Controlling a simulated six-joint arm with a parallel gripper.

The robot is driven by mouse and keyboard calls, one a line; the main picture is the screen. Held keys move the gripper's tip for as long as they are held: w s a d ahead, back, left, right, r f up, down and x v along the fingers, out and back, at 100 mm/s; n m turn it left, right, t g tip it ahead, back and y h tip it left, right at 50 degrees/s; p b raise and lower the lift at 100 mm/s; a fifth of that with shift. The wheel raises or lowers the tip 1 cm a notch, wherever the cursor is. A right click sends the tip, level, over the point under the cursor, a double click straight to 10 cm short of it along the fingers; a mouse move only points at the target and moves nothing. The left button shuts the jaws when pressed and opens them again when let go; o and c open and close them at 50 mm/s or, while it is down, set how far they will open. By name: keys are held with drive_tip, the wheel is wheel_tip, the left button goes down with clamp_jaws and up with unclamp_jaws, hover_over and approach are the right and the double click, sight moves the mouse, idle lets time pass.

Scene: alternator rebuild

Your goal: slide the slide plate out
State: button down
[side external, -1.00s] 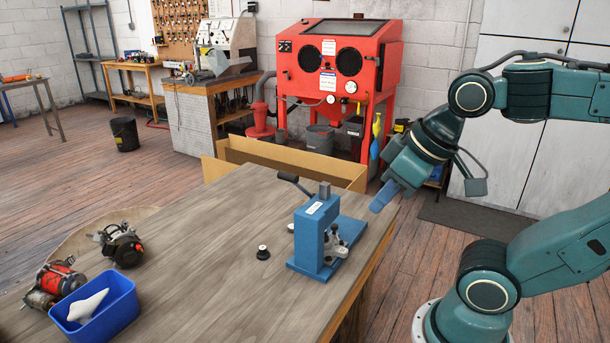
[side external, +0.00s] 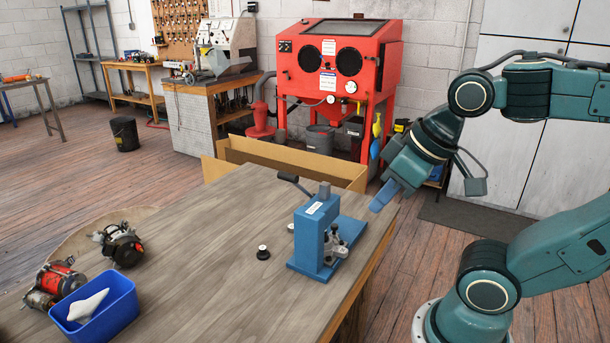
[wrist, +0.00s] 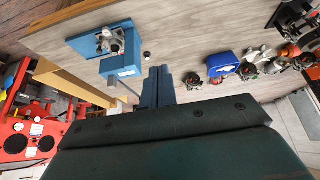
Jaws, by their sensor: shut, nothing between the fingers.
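A blue press-like fixture (side external: 309,240) with a lever stands on the wooden bench. A grey metal assembly (side external: 336,244) sits on its base; I cannot tell which part is the slide plate. The fixture also shows in the wrist view (wrist: 121,66), left of my gripper, with its metal assembly (wrist: 108,41) above it in the picture. My gripper (side external: 382,200) is shut and empty, in the air to the right of the fixture and apart from it. Its blue fingers show in the wrist view (wrist: 158,82).
A small black knob (side external: 263,253) stands on the bench left of the fixture. A blue bin (side external: 112,312) with a white piece and alternators (side external: 120,245) lie at the left. A cardboard-coloured tray (side external: 290,158) is behind the bench. The bench middle (side external: 200,235) is clear.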

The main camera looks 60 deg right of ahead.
drive_tip(key=c, duration=1.5)
unclamp_jaws()
drive_tip(key=shift+o, duration=1.2)
drive_tip(key=shift+w+d, duration=0.1)
drive_tip(key=shift+w, duration=0.15)
drive_tip(key=w+d+f+n+g, duration=0.1)
drive_tip(key=w+d+f+n, duration=0.1)
drive_tip(key=w+d, duration=0.5)
drive_tip(key=w+d+f+n+g, duration=0.1)
drive_tip(key=w+d+f+n, duration=0.15)
drive_tip(key=w+d, duration=0.4)
drive_tip(key=d+f+n+y, duration=0.1)
drive_tip(key=d+f, duration=0.4)
drive_tip(key=d, duration=0.3)
drive_tip(key=w+d+f+n+y, duration=0.1)
drive_tip(key=d+f+n, duration=0.1)
drive_tip(key=d+f, duration=0.3)
drive_tip(key=d, duration=0.3)
drive_tip(key=shift+y, duration=0.4)
